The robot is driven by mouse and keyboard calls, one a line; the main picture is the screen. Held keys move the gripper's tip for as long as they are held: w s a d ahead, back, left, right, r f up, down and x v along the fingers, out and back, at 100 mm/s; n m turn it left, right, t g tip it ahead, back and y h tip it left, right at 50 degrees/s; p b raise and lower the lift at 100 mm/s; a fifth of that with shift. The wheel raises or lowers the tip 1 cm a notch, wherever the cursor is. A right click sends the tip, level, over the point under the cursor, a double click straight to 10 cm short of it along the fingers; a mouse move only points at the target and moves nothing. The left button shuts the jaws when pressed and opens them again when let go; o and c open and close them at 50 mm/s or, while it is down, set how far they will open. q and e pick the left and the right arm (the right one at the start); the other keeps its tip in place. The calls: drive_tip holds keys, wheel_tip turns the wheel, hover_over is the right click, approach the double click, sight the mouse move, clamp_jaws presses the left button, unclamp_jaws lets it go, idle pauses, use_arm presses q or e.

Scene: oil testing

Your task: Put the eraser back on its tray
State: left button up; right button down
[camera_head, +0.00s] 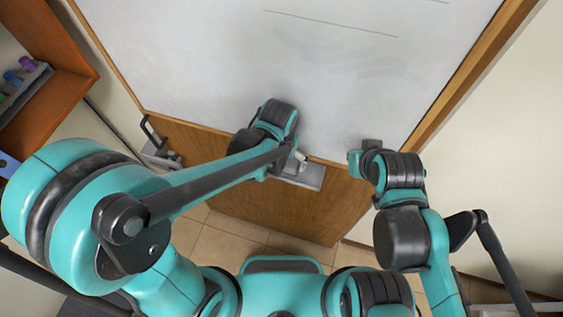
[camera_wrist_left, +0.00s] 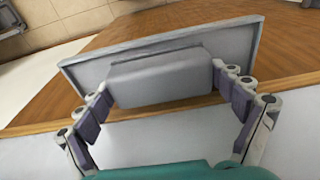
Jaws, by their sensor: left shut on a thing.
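The eraser (camera_wrist_left: 162,80) is a grey block in the left wrist view. My left gripper (camera_wrist_left: 162,84) is shut on it, with one finger at each end. The eraser is right over the grey tray (camera_wrist_left: 85,72), whose far edge shows behind it; I cannot tell if they touch. In the head view the tray (camera_head: 311,179) juts out below the whiteboard, with my left gripper (camera_head: 300,158) just above it; the eraser is mostly hidden there. My right gripper (camera_head: 361,158) is right of the tray; its fingers are not clear.
The whiteboard (camera_head: 340,80) rises behind the tray, above a wooden panel (camera_head: 320,215). A dark handled fixture (camera_head: 160,150) is at the left. A wooden shelf (camera_head: 60,90) with coloured items stands far left. The tiled floor (camera_head: 240,235) is open below the panel.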

use_arm(q)
drive_tip(key=shift+f, duration=0.7)
drive_tip(key=o, duration=0.7)
drive_tip(key=shift+f, duration=0.1)
drive_tip(key=shift+o, duration=0.3)
